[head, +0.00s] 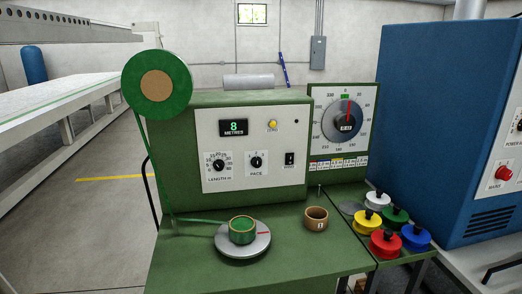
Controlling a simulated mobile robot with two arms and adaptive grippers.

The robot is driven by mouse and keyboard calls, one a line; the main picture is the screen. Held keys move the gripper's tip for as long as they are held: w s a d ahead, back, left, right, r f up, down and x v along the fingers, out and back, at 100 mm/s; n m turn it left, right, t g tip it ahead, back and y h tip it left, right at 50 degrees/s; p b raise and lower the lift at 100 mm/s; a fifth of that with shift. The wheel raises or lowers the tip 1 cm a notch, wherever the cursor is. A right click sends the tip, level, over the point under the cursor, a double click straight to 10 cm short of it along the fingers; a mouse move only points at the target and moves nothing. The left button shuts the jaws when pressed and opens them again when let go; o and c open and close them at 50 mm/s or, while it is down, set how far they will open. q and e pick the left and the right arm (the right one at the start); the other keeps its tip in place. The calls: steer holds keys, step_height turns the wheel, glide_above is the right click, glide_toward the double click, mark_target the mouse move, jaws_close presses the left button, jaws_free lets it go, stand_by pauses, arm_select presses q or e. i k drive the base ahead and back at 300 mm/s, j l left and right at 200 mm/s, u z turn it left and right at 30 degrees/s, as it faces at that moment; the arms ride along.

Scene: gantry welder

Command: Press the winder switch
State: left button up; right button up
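The green winder machine (175,130) stands in the middle of the head view with a pale front panel (250,135). A black rocker switch (290,158) sits at the lower right of this panel; the label beneath it is too small to read. To its left are a pace knob (256,162) and a length knob (219,166). Above are a display (233,128) reading 8 metres and a yellow button (272,124). A green strip runs from the large reel (168,84) down to a small spool (242,230) on a round turntable (231,247). Neither gripper is in view.
A brown cup-like spool (316,218) stands right of the turntable. A dial panel (343,125) is behind it. Several coloured knobbed pots (385,243) sit at the right, beside a large blue cabinet (440,130). The space in front of the switch is clear.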

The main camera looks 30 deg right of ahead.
mark_target(289, 158)
steer(key=z, duration=0.95)
